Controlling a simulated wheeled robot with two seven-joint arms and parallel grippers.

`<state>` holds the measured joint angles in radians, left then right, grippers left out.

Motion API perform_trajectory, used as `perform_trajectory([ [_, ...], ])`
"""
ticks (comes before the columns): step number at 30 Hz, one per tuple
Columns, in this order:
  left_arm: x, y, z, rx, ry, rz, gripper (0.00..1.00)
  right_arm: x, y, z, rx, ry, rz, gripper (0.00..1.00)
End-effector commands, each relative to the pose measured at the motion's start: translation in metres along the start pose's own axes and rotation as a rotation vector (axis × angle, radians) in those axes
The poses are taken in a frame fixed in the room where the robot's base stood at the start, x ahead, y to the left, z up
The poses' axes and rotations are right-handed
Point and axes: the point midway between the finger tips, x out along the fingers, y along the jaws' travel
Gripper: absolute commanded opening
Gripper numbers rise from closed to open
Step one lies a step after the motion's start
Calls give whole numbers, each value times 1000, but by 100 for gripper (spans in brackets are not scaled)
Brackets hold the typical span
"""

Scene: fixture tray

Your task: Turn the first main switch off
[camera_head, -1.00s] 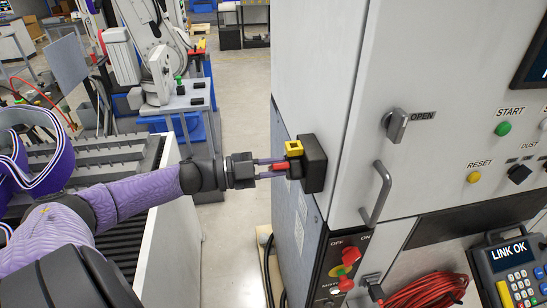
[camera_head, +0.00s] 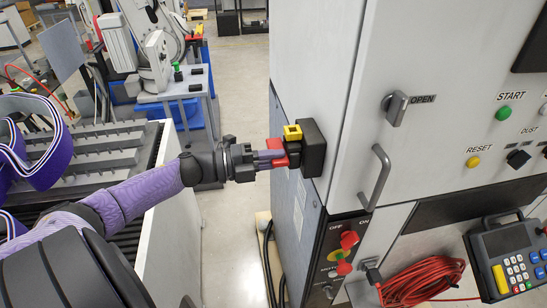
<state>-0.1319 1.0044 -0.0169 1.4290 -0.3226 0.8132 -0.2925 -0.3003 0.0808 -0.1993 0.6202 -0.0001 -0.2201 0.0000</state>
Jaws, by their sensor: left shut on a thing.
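The main switch is a black box (camera_head: 312,148) on the left side face of the grey cabinet, with a yellow block (camera_head: 292,132) on top and a red handle (camera_head: 281,162) facing left. My left gripper (camera_head: 272,155) reaches it from the left and is shut on the red handle. Red shows above and below the fingers, so the handle looks upright; the fingers hide its middle. My right gripper is not in view.
The cabinet door has an OPEN latch (camera_head: 396,108) and a bar handle (camera_head: 378,180). Below is a red and yellow rotary knob (camera_head: 345,250). A red cable (camera_head: 425,284) lies beside a keypad (camera_head: 510,258). A slatted conveyor (camera_head: 115,160) is under my left arm.

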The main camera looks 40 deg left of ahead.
Motion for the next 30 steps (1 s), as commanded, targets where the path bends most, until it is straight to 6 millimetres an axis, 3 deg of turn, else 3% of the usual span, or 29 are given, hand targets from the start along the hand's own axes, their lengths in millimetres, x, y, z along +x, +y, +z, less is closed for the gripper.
perform_trajectory([
  [19, 0, 3, 0, 40, 1, 4, 0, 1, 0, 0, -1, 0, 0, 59],
  [20, 0, 3, 0, 40, 1, 4, 26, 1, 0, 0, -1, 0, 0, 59],
  [24, 0, 2, 0, 40, 0, 3, 54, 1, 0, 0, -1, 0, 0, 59],
  [30, 0, 2, 0, 40, 0, 1, 54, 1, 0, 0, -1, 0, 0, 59],
])
